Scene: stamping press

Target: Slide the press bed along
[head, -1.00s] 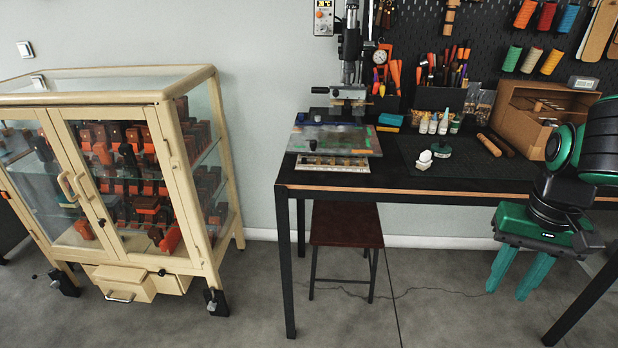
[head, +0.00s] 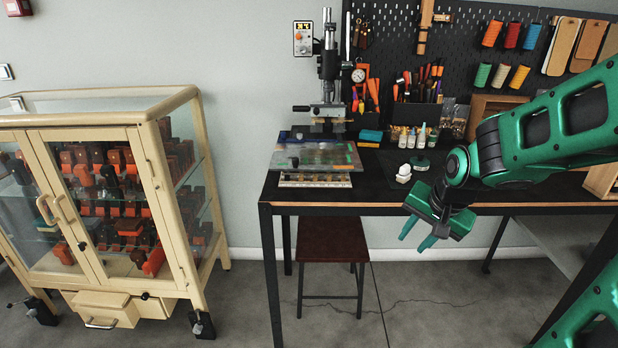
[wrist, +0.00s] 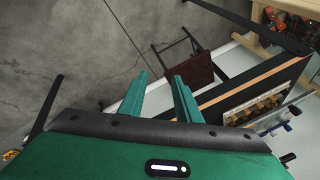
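The stamping press (head: 328,75) stands at the back left of the black work table (head: 400,205). Its bed (head: 318,155) is a flat, stained plate under the press head, over a pale strip with a row of small parts (head: 315,180) at the table's front edge. My gripper (head: 416,240) is in front of the table's edge, to the right of the bed and apart from it. Its two green fingers are spread with nothing between them, which also shows in the wrist view (wrist: 160,82).
A cream glass cabinet (head: 150,130) stands at the left. A dark red stool (head: 331,240) is under the table. A white figure (head: 404,173), small bottles (head: 412,138) and a tool holder (head: 416,112) are on the table. The floor before the table is clear.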

